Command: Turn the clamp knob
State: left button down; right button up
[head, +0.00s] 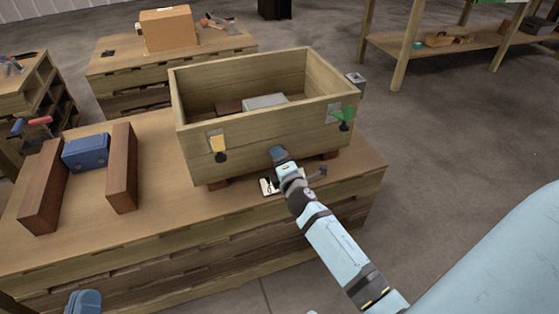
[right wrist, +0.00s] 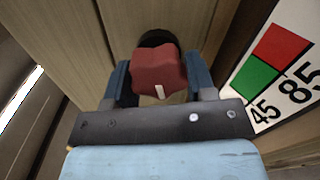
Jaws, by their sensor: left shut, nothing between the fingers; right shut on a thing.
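The red clamp knob (right wrist: 158,72) has a lobed edge and a white mark at its lower edge. It sits in front of a dark round base on a wooden wall. In the right wrist view my right gripper (right wrist: 158,85) has one blue finger on each side of the knob and is shut on it. In the head view my right gripper (head: 278,154) is at the front wall of the wooden crate (head: 265,150) and hides the knob. My left gripper (head: 85,301) shows only in part at the bottom left edge, shut and empty, away from the crate.
A card (right wrist: 272,75) with red and green squares and the numbers 45 and 85 lies beside the knob. A blue box (head: 86,153) stands between two brown blocks on the table's left.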

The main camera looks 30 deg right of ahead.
jog(key=shift+m, duration=0.3)
jog(key=o, duration=0.9)
